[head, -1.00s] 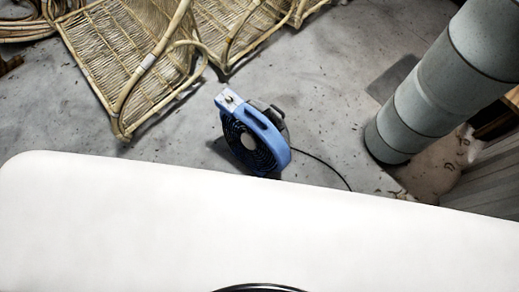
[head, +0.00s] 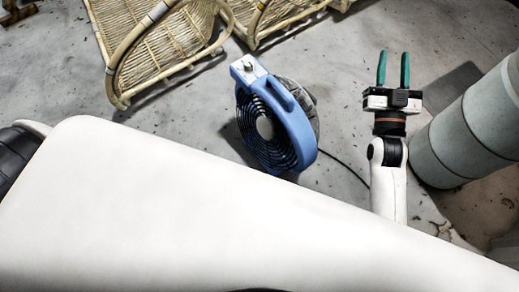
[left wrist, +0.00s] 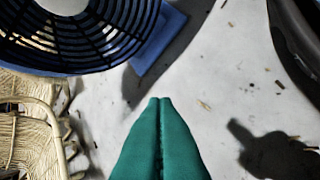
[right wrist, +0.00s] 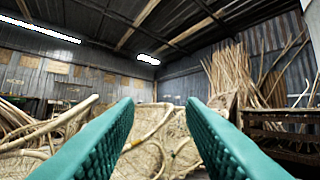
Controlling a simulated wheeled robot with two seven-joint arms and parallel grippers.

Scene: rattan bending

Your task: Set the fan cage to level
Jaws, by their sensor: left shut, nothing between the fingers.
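The blue fan (head: 300,131) stands on the floor in the middle of the head view, its round black cage (head: 262,138) turned toward the lower left. A knob shows on its top corner plate (head: 246,68). The cage also shows at the upper left of the left wrist view (left wrist: 82,38). My left gripper (left wrist: 160,100) is shut and empty, apart from the fan, with bare floor past its tips. My right gripper (head: 394,56) is open and empty, to the right of the fan. Its green fingers (right wrist: 163,108) stand apart in the right wrist view.
Rattan chairs (head: 165,45) stand behind the fan at upper left. A thick grey column of duct (head: 470,130) is at the right. A dark cable (head: 345,165) runs from the fan across the floor. My white body hides the near floor.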

